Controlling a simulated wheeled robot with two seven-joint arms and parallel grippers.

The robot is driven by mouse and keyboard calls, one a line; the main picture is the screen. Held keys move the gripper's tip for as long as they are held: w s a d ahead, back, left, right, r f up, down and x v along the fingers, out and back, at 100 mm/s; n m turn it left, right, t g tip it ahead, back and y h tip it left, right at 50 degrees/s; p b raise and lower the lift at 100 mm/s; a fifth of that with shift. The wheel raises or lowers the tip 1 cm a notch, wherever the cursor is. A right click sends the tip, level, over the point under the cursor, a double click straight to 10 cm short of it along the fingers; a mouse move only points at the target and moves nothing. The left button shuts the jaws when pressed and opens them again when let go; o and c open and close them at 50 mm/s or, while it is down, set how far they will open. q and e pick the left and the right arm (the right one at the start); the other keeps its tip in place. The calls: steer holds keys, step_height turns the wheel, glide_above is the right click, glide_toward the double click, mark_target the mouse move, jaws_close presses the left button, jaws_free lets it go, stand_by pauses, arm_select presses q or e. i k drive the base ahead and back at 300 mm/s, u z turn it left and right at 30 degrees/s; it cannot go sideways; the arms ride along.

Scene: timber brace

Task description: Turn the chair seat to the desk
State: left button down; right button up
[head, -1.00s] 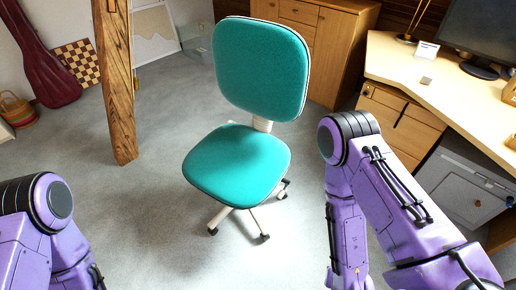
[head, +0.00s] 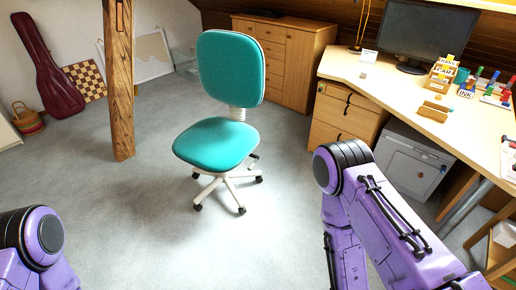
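A teal office chair stands in mid-floor on a white wheeled base. Its seat (head: 216,144) faces toward me and slightly left, and its backrest (head: 231,68) is on the far side, tilted toward the right. The wooden desk (head: 390,90) is to the right of the chair, with clear floor between them. The seat's front points away from the desk. My two purple arms show at the lower left and lower right, both apart from the chair. Neither gripper is in the picture.
A timber post (head: 119,90) stands left of the chair. A wooden cabinet (head: 287,62) is behind it. The desk carries a monitor (head: 428,33) and small boxes; a grey cabinet (head: 409,160) is under it. A guitar case (head: 47,70) leans at far left. Floor before the chair is clear.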

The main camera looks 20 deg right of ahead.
mark_target(217, 144)
steer(key=z, duration=0.65)
steer(key=i, duration=0.7)
steer(key=z, duration=1.05)
steer(key=i, duration=2)
steer(key=u, duration=1.2)
steer(key=i, duration=0.85)
steer(key=u, duration=1)
